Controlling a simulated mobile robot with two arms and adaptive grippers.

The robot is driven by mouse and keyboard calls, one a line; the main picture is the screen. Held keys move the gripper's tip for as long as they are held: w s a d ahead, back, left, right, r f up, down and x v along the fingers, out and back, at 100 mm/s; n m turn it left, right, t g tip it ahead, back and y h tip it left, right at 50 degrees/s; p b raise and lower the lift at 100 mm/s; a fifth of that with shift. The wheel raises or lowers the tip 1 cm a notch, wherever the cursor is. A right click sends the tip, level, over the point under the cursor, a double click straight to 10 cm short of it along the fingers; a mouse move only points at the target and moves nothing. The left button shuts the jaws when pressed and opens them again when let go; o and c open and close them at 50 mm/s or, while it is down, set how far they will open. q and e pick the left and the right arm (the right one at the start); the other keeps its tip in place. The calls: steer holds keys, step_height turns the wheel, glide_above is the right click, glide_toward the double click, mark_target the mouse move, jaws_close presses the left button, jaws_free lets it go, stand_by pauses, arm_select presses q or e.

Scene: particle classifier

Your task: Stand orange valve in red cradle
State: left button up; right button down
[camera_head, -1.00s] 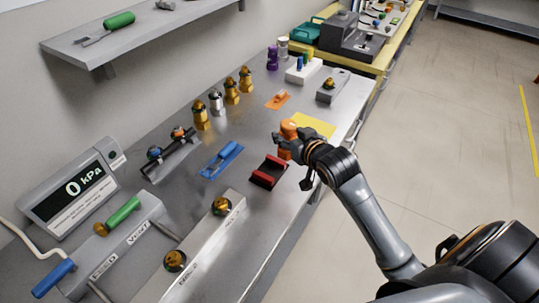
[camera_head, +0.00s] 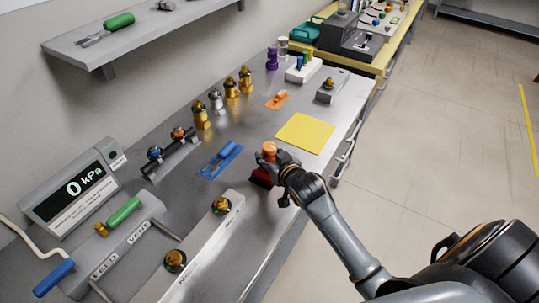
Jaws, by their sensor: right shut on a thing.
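The orange valve (camera_head: 269,149) is in my right gripper (camera_head: 270,160), which is shut on it. Only its rounded orange top shows clearly; the gripper hides the lower part. The red cradle (camera_head: 262,179) is directly below and behind the gripper in the picture, mostly covered by my right gripper and wrist. A dark and red edge of it shows. I cannot tell whether the valve touches the cradle. My left gripper is not in view.
A yellow mat (camera_head: 305,133) lies bare behind the gripper. A blue tool on a blue plate (camera_head: 222,159) is to the left. A long grey block with brass fittings (camera_head: 212,236) is at the front. Several brass valves (camera_head: 201,116) stand along the back.

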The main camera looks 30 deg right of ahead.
steer(key=c, duration=0.7)
jaws_free()
steer(key=v, duration=1.2)
steer(key=shift+s+f, duration=0.1)
